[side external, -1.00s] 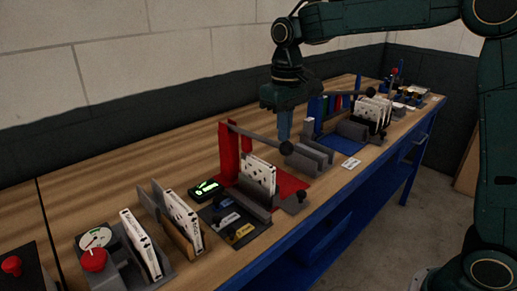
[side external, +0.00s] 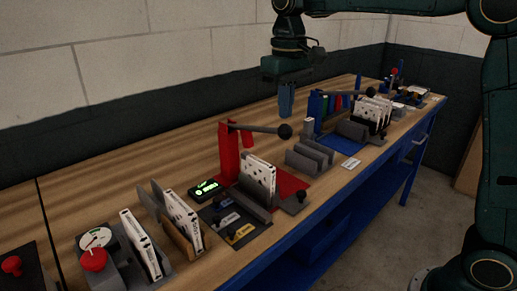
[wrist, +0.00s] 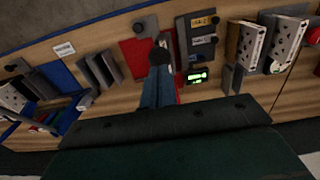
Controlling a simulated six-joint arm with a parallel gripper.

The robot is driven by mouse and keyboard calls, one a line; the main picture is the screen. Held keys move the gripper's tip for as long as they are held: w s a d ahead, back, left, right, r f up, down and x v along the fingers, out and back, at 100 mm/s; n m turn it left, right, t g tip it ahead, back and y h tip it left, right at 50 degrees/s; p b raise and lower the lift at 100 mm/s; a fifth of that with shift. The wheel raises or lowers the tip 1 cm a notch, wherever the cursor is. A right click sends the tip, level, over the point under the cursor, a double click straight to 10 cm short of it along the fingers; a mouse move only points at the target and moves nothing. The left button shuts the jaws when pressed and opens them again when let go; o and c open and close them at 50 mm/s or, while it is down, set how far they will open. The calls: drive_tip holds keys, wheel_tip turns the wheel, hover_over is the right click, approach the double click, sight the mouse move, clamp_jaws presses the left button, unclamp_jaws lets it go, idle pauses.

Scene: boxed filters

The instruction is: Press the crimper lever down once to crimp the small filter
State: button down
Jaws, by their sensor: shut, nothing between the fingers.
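The red crimper (side external: 229,152) stands on a red base plate (side external: 292,184) mid-bench. Its grey lever (side external: 258,128) runs roughly level to the right and ends in a black ball (side external: 284,131). A white dotted filter (side external: 258,177) stands upright in a grey slotted holder at the crimper, below the lever. My gripper (side external: 286,112) is shut and empty, with its blue fingers pointing down above the ball, apart from it in the side view. In the wrist view the shut fingers (wrist: 157,85) point towards the ball (wrist: 159,55), which partly hides the crimper.
A small display (side external: 206,189) with lit green marks sits left of the crimper. An empty grey slotted holder (side external: 310,157) stands to the right. A blue station (side external: 316,107) with its own ball-ended lever is farther right. More filters (side external: 182,218) and a red knob (side external: 94,259) are at the near left.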

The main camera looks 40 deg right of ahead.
drive_tip(key=shift+r, duration=1.9)
drive_tip(key=shift+s+d+r, duration=0.1)
drive_tip(key=shift+s, duration=0.35)
drive_tip(key=s+d+f+t, duration=0.1)
drive_tip(key=s+f, duration=0.3)
drive_tip(key=s, duration=0.8)
drive_tip(key=s+d+f+t, duration=0.1)
drive_tip(key=s+f+t, duration=0.3)
drive_tip(key=s, duration=0.8)
drive_tip(key=shift+d+f+t, duration=0.3)
drive_tip(key=shift+d+f, duration=0.1)
drive_tip(key=shift+f, duration=0.35)
